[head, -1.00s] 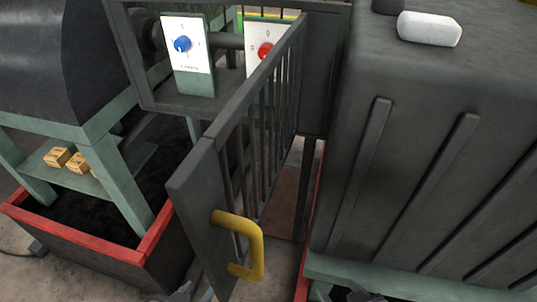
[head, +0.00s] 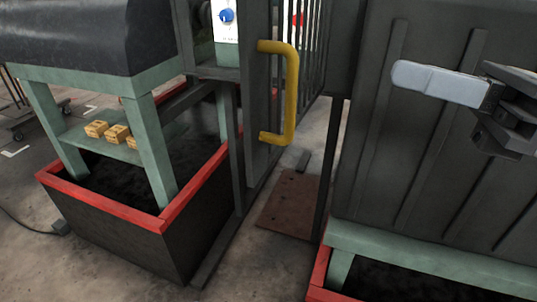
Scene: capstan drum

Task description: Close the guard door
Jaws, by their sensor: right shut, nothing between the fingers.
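The guard door (head: 258,125) is a dark grey barred panel standing open, swung out toward me and seen nearly edge-on. Its yellow handle (head: 291,90) is a bracket on the near end of the door. The door's bars run back behind the handle. My right gripper (head: 402,74) comes in from the right, with pale fingers shut and empty, pointing left. It is to the right of the handle, apart from it, in front of the dark ribbed housing. My left gripper is not in view.
The dark ribbed housing (head: 385,150) stands on a green frame at right. At left, a dark drum cover (head: 80,35) sits on a green stand over a red-rimmed tray (head: 110,207). A brown floor plate (head: 288,200) lies below.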

